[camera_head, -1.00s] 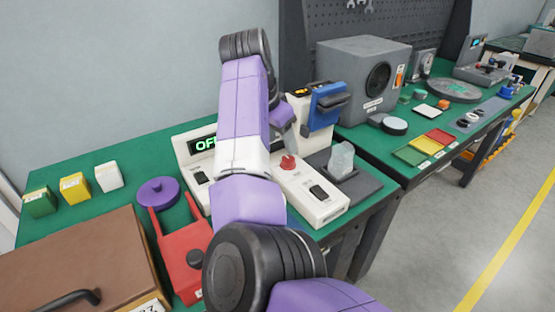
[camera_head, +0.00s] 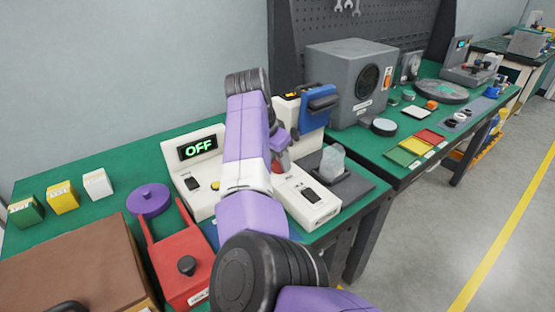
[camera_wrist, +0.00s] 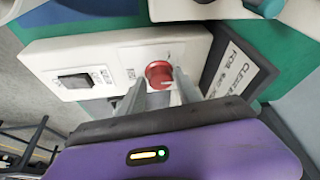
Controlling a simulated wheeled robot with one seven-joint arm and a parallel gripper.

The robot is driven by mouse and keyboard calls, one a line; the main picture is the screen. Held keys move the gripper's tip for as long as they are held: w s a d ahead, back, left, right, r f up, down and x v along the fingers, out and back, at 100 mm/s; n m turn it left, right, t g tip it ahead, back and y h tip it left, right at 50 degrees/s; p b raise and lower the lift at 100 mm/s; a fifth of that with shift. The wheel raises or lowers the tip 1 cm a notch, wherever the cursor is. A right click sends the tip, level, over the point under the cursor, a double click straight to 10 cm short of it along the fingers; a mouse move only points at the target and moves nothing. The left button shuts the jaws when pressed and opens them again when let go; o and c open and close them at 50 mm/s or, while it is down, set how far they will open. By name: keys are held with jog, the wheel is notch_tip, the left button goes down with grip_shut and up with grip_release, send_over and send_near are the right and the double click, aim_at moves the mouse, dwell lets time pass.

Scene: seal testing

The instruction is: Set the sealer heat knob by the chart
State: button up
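The red heat knob (camera_wrist: 158,75) sits on the white sealer housing (camera_wrist: 110,55). In the head view the knob (camera_head: 281,166) shows partly, below my gripper (camera_head: 281,150). In the wrist view my gripper (camera_wrist: 160,88) has its two fingers apart, one on each side of the knob; contact with it is not clear. A black switch (camera_head: 311,195) is on the same housing. A display (camera_head: 197,148) on the white unit to the left reads OFF in green. A white card with black print (camera_wrist: 228,74) lies beside the housing; its text is only partly readable.
A blue-handled device (camera_head: 319,99) stands behind the knob. A clear block (camera_head: 333,160) rests on a dark plate to the right. A red tool (camera_head: 184,262), purple disc (camera_head: 149,200) and brown case (camera_head: 75,265) are at left.

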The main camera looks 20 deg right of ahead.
grip_shut()
jog(key=shift+r+p, duration=0.1)
jog(key=shift+p, duration=0.4)
jog(key=n+p, duration=0.2)
jog(key=p, duration=0.1)
jog(key=shift+s+d+r+t+y, duration=0.15)
jog(key=shift+t+y, duration=0.15)
jog(key=n+p, duration=0.2)
jog(key=p, duration=0.2)
jog(key=shift+d+n+t+y, duration=0.1)
jog(key=shift+n+t+y, duration=0.2)
jog(key=shift+y, duration=0.1)
jog(key=n+y+p, duration=0.1)
jog(key=n+p, duration=0.2)
jog(key=p, duration=0.1)
jog(key=shift+d+f+n+t+y+p, duration=0.15)
jog(key=shift+n+y+p, duration=0.3)
jog(key=shift+n+p, duration=0.5)
jog(key=shift+a+f+n+t+y+p, duration=0.1)
jog(key=shift+n+t+y+p, duration=0.25)
jog(key=shift+n+p, duration=0.6)
jog(key=shift+n, duration=0.4)
